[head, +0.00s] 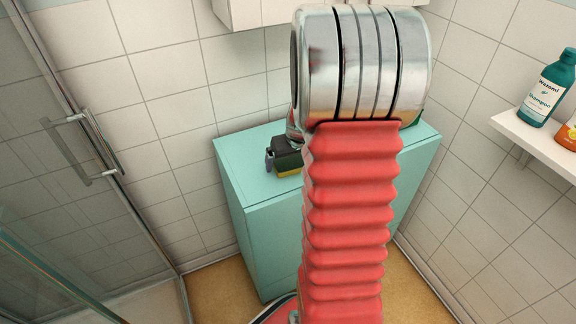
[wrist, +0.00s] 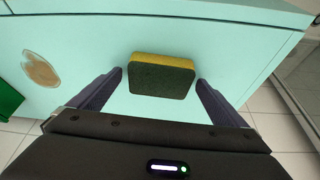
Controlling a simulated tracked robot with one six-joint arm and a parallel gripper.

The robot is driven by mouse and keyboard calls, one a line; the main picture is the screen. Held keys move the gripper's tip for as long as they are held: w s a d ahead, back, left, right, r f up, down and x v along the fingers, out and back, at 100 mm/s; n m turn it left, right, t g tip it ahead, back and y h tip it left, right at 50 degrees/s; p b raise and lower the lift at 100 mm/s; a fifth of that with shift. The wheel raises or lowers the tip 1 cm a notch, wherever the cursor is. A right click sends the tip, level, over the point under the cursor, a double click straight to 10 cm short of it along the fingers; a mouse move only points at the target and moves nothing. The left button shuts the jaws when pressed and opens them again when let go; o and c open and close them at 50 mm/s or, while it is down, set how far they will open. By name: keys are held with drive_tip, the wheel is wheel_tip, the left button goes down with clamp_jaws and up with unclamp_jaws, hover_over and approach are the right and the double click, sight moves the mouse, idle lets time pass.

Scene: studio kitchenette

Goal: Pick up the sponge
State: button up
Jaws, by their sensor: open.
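The sponge (wrist: 161,80) has a dark green face and a yellow edge. In the wrist view it is on the pale teal cabinet top, between the fingertips of my gripper (wrist: 159,78). My gripper is open, with one finger on each side of the sponge and a gap showing at both sides. I cannot tell how far the fingertips are above the surface. In the head view a yellow strip of the sponge (head: 290,173) shows just below my dark gripper (head: 272,157); my arm hides much of that area.
The teal cabinet (head: 249,183) stands against the tiled wall. A brown oval item (wrist: 40,69) and a green object (wrist: 8,99) are left of the sponge in the wrist view. A glass door with a handle (head: 84,147) is at left; a shelf (head: 540,148) with a shampoo bottle (head: 547,90) is at right.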

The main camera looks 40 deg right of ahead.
sight(290, 162)
drive_tip(key=c, duration=1.1)
wheel_tip(290, 162, up, 10)
idle(0.4)
